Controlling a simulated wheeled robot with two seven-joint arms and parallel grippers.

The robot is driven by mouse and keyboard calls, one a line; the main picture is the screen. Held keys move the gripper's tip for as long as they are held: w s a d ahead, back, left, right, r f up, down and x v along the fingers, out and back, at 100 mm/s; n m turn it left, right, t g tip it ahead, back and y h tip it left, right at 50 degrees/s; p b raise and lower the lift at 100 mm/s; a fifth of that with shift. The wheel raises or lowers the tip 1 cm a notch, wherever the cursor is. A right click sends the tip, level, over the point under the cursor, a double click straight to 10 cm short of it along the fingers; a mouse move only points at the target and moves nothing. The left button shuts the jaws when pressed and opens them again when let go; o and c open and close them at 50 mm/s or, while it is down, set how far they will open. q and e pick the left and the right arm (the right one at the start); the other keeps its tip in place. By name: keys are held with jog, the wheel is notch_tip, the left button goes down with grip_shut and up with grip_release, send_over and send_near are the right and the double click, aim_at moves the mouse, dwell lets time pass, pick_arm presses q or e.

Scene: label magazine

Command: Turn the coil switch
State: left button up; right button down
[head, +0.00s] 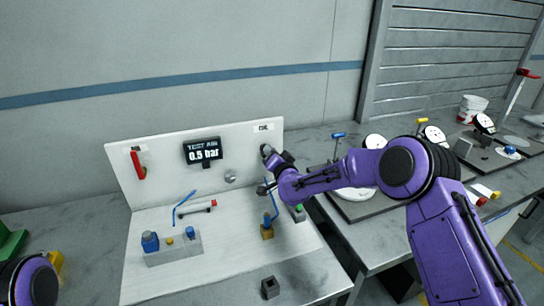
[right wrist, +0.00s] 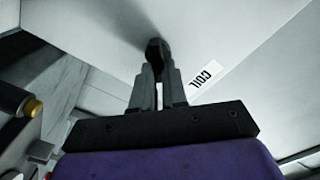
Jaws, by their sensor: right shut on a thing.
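The coil switch (head: 266,149) is a dark knob on the upright white panel, near its right edge, below a small "COIL" label (head: 264,127). In the right wrist view the dark knob (right wrist: 157,47) stands out from the panel, with the label (right wrist: 204,78) to its right. My right gripper (head: 269,156) is at the knob, and its two fingers (right wrist: 156,66) are shut on it from both sides. The fingers and wrist partly hide the knob in the head view. My left gripper is out of view; only a purple part of that arm shows at the lower left.
The panel carries a red-handled lever (head: 138,165) and a display (head: 203,151) reading "TEST AIR 0.5 bar". Below stand a grey block with blue parts (head: 173,248) and a small dark cube (head: 270,287). Dial gauges (head: 375,141) stand on the bench at right.

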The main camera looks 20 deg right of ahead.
dwell(0.5)
jog(key=c, duration=1.2)
grip_release()
jog(key=shift+o, duration=0.2)
jog(key=s+b, duration=0.3)
jog(key=s, duration=0.7)
jog(key=shift+s+d, duration=0.2)
jog(key=shift+s, duration=0.05)
jog(key=shift+s+d+f, duration=0.1)
